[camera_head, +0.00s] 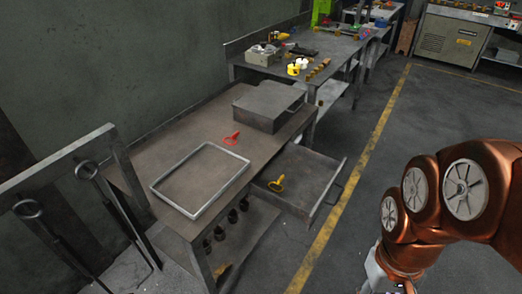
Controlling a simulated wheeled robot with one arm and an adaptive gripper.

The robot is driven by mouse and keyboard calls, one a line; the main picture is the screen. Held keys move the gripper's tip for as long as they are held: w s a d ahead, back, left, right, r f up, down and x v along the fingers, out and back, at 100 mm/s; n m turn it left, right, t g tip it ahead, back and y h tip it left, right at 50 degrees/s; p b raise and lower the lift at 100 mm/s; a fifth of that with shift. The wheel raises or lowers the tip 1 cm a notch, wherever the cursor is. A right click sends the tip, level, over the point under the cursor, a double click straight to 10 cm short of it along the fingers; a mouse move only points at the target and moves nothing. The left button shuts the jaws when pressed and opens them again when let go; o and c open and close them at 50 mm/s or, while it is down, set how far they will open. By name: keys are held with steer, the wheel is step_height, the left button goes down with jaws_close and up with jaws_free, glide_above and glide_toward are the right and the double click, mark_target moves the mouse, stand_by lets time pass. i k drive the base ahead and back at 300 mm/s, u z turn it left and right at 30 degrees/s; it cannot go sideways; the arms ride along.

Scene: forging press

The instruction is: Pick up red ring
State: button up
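The red ring (231,139) lies on the top of the near metal workbench (150,157). It has a round loop with a short stem. It sits between the rectangular metal frame and the grey box, apart from both. My gripper (385,284) shows only in part at the bottom right, below my copper-coloured arm. It is over the floor side, well to the right of the bench and far from the ring. Its fingertips are cut off by the lower edge of the picture, so its opening is hidden.
A metal frame (158,189) lies on the bench, with a grey box (268,104) behind. A drawer (310,165) stands open toward the floor, holding a yellow ring piece (276,184). Tongs (88,170) hang on a rack at left. Floor right of the drawer is clear.

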mark_target(237, 133)
steer(key=z, duration=0.4)
steer(key=k, duration=0.55)
steer(key=u, duration=0.1)
steer(key=i, duration=1.05)
steer(key=u, duration=1.5)
steer(key=i, duration=0.35)
steer(key=u, duration=0.35)
